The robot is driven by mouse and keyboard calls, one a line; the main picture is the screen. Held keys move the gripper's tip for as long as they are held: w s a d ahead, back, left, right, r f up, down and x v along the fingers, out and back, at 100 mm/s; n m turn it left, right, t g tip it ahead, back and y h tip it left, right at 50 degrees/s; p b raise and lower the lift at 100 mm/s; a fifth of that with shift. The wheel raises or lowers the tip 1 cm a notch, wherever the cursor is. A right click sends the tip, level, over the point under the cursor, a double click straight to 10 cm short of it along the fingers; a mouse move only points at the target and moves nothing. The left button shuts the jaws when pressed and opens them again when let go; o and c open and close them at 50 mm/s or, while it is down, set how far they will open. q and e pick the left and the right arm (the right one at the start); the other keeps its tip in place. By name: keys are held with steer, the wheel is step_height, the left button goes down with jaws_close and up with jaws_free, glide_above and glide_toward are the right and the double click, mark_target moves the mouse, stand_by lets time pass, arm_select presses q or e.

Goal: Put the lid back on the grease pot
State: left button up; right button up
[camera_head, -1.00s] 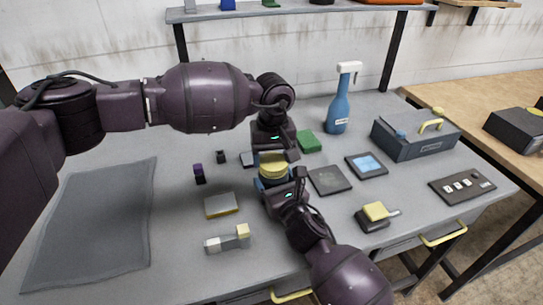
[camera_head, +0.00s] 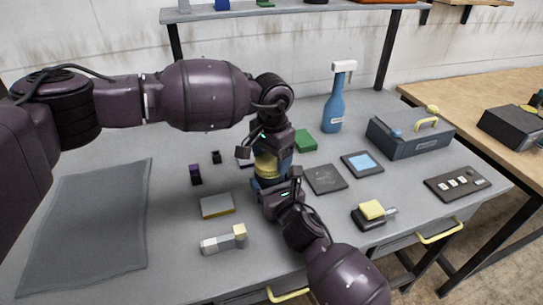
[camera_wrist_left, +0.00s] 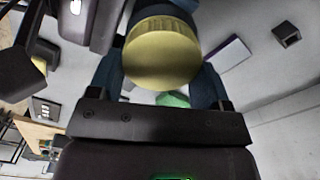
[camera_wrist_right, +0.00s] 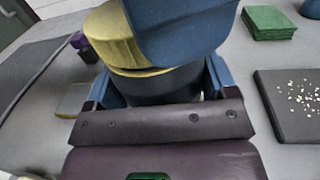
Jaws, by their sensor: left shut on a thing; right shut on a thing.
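The round yellow lid (camera_head: 265,165) is directly over the dark grease pot (camera_wrist_right: 155,88). In the left wrist view the lid (camera_wrist_left: 160,52) lies between the blue fingers of my left gripper (camera_head: 270,157), which is shut on it from above. My right gripper (camera_head: 268,184) is shut on the pot, its blue fingers on either side of the body. In the right wrist view the lid (camera_wrist_right: 112,38) looks slightly tilted, with a thin dark line and a yellow band under it. A left finger hides part of it, so I cannot tell whether it is fully seated.
A grey mat (camera_head: 90,225) covers the left.

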arm_select(q)
steer(key=o, duration=0.9)
steer(key=shift+r, duration=0.15)
steer(key=shift+r, duration=2.1)
steer(key=shift+c, duration=0.2)
